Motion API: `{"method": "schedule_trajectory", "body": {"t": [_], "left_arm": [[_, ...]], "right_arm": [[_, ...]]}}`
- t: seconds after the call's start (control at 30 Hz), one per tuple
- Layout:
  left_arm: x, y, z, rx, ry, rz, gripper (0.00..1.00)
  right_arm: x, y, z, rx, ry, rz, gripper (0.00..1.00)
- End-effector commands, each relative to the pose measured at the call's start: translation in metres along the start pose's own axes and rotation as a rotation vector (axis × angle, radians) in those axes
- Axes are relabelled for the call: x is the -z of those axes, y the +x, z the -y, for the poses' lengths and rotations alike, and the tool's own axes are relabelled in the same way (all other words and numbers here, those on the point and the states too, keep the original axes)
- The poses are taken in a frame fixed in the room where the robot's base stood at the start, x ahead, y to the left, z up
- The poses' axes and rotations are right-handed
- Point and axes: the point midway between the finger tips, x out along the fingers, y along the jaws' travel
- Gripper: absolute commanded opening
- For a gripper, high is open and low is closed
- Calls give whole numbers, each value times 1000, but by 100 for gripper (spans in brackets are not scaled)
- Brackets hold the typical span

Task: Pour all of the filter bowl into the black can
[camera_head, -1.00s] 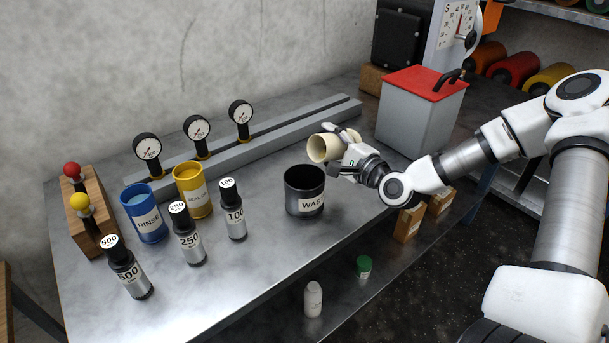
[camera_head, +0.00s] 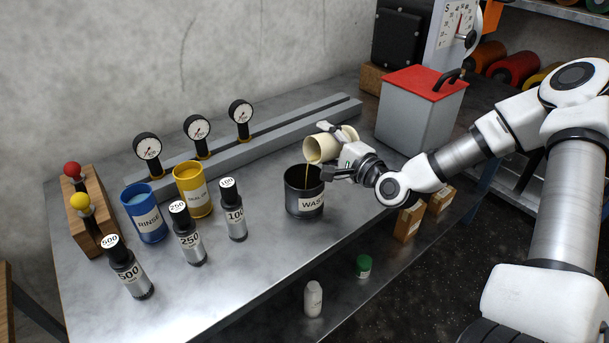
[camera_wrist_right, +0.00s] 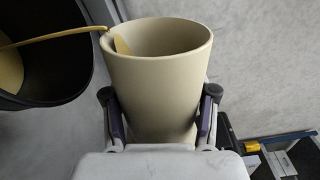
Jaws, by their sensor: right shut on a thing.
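The cream filter bowl (camera_head: 319,149) is tilted to the left above the black can (camera_head: 304,194) labelled WASTE. A thin yellow-brown stream (camera_head: 307,176) runs from its lip into the can. My right gripper (camera_head: 343,149) is shut on the bowl. In the right wrist view the bowl (camera_wrist_right: 158,82) sits between the two fingers of my right gripper (camera_wrist_right: 160,118), with some yellow liquid inside near its rim. The black can (camera_wrist_right: 45,65) is to its left there, with yellow liquid in it. My left gripper is not in view.
A blue RINSE can (camera_head: 145,215) and a yellow can (camera_head: 193,190) stand left, behind several black bottles (camera_head: 187,235). A grey rail (camera_head: 250,140) with gauges lies behind. A red-lidded grey box (camera_head: 420,115) stands right of my right gripper. The table's front middle is clear.

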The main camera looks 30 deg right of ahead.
Motion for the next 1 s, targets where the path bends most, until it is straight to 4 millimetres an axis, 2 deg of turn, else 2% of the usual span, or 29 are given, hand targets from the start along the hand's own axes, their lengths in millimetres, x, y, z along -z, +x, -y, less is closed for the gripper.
{"method": "schedule_trajectory", "body": {"t": [1.0], "left_arm": [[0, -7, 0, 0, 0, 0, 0]], "right_arm": [[-6, 0, 7, 2, -113, -1, 0]]}}
